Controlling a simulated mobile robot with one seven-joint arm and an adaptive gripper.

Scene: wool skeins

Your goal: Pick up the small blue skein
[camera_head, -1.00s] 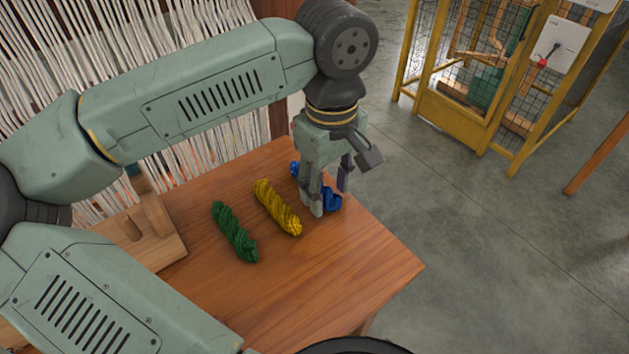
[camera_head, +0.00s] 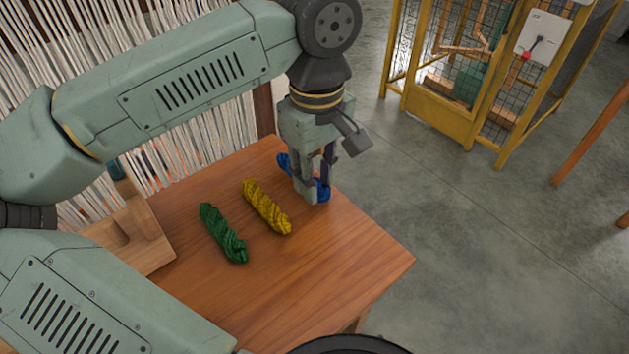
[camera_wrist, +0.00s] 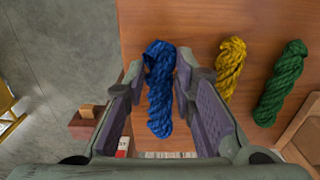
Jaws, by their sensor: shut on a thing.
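The blue skein (camera_head: 323,190) is at the far right part of the wooden table, partly hidden behind my gripper's fingers in the head view. In the wrist view the blue skein (camera_wrist: 159,95) lies lengthwise between the two finger pads. My gripper (camera_head: 317,190) points down and is shut on the skein around its middle. The fingers also show in the wrist view (camera_wrist: 160,72). Whether the skein is clear of the table is hard to tell; it seems slightly raised.
A yellow skein (camera_head: 267,207) and a green skein (camera_head: 223,233) lie on the wooden table (camera_head: 330,260) left of my gripper. A wooden piece (camera_head: 135,235) stands at the left, with a loom's white threads (camera_head: 190,140) behind. A yellow mesh cage (camera_head: 445,118) stands on the floor beyond.

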